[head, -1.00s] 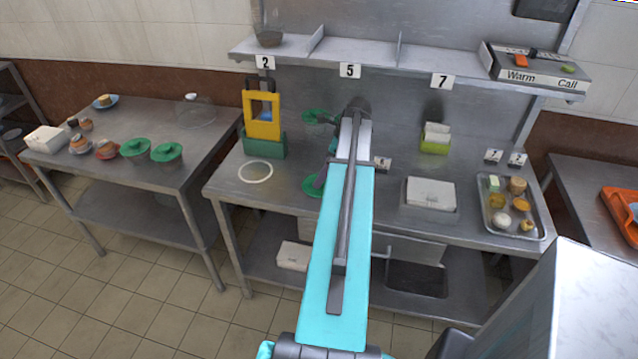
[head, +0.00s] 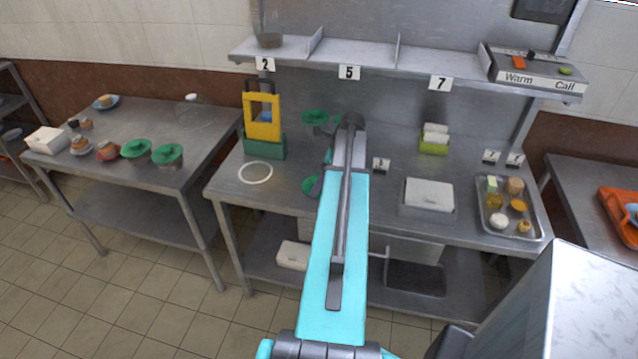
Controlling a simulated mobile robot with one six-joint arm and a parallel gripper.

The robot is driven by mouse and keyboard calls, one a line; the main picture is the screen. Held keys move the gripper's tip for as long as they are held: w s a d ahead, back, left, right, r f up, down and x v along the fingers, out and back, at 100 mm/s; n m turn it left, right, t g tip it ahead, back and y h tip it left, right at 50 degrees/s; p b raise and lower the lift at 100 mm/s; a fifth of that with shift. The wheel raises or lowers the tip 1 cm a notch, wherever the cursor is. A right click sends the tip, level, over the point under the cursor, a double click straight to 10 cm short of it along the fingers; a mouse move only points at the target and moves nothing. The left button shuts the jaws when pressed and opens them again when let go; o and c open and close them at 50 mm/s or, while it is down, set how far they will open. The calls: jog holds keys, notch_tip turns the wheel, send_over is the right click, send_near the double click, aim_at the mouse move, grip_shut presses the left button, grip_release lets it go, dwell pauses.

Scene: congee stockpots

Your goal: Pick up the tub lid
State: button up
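A round green lid (head: 308,184) lies on the middle steel counter, partly hidden behind my cyan arm link. Another green round lid (head: 314,117) shows farther back, left of my arm's elbow; what is under it is hard to make out. Two tubs with green lids (head: 136,149) (head: 168,152) stand on the left table. My gripper is mostly hidden behind my own arm. A small dark part (head: 318,188), perhaps of my gripper, shows at the edge of the nearer green lid. I cannot tell whether it touches the lid or whether the fingers are open.
A white ring (head: 255,173) lies on the counter's left, before a green holder (head: 264,147) with a yellow frame (head: 262,117). A white box (head: 429,193) and a food tray (head: 487,222) are on the right. A numbered shelf (head: 375,58) overhangs the back.

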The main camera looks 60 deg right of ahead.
jog(key=shift+x, duration=1.05)
jog(key=c, duration=0.7)
jog(key=shift+r, duration=0.15)
jog(key=shift+r+b, duration=0.6)
jog(key=shift+r, duration=0.9)
jog(key=s+a+b, duration=0.1)
jog(key=s+a, duration=0.1)
jog(key=s, duration=0.3)
jog(key=s+a+r+b, duration=0.1)
jog(key=s, duration=0.4)
jog(key=s+a+b, duration=0.2)
jog(key=s, duration=0.3)
jog(key=shift+a+r, duration=0.35)
jog(key=shift+a, duration=0.05)
jog(key=shift+w, duration=0.1)
